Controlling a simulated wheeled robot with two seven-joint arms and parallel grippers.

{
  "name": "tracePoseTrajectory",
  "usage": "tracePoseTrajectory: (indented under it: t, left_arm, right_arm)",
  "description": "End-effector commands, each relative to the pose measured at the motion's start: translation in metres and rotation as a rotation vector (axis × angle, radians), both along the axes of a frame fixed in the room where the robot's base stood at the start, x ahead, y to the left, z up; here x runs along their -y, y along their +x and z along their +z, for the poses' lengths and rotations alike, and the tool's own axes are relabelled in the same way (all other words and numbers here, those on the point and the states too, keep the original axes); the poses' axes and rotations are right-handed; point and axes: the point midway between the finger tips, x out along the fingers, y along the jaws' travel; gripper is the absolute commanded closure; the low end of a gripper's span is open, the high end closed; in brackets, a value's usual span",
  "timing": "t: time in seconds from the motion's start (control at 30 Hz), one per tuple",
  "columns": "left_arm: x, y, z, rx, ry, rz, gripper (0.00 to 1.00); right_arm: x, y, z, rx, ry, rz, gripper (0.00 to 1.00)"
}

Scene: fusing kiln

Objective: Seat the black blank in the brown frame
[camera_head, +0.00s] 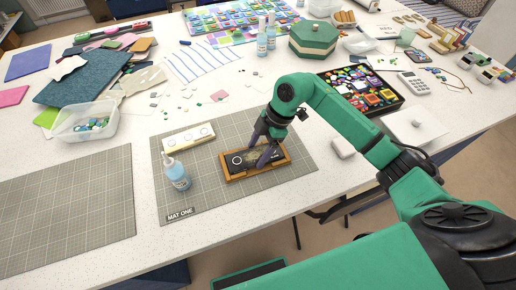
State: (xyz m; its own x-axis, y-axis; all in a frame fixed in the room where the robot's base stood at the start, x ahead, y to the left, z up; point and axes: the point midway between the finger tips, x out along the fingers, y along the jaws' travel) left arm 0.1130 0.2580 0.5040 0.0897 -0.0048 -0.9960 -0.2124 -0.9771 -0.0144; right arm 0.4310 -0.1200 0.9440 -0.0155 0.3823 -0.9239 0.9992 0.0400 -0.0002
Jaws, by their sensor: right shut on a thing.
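The brown frame (230,177) lies on the right-hand grey mat, slightly turned. The black blank (241,160) shows within the frame's outline, with a pale ring at its left end and a small light mark at its right. I cannot tell whether it lies flat on the frame's floor or a little above it. My right gripper (261,155) reaches down over the frame from the upper right and is shut on the blank, its fingers hiding part of the blank and of the frame's far side. My left gripper is not in view.
A blue bottle (179,179) and a cream block with rings (188,138) stand left of the frame on the mat (210,203) labelled "MAT ONE". A white eraser-like block (342,147) and a tray of colourful pieces (397,101) are to the right. Another mat (70,210) is bare.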

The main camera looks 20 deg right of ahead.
Motion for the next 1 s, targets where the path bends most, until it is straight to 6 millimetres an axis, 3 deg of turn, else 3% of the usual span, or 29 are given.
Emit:
tracePoseTrajectory:
  t: [0.1, 0.13, 0.17, 0.2, 0.57, 0.67, 1.0]
  left_arm:
    - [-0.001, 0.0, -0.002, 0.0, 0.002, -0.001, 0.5]
    - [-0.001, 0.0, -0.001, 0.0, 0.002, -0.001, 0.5]
    - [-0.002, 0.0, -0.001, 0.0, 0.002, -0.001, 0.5]
    - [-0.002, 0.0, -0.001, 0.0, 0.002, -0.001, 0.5]
    - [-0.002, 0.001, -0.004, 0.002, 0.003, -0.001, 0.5]
    - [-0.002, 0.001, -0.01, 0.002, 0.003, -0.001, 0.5]
    - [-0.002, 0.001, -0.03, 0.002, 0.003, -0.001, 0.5]
  right_arm:
    - [0.0, 0.0, -0.003, 0.001, 0.001, 0.0, 1.0]
    - [0.0, 0.0, -0.003, 0.0, 0.0, 0.0, 0.15]
    - [0.0, 0.0, -0.003, 0.0, 0.0, 0.0, 0.04]
    - [0.0, 0.0, -0.003, 0.0, 0.0, 0.0, 0.0]
    - [0.004, 0.001, 0.007, 0.003, -0.001, 0.0, 0.0]
    - [0.011, 0.002, 0.022, 0.005, -0.002, 0.0, 0.0]
    - [0.042, 0.003, 0.1, 0.004, -0.001, -0.002, 0.0]
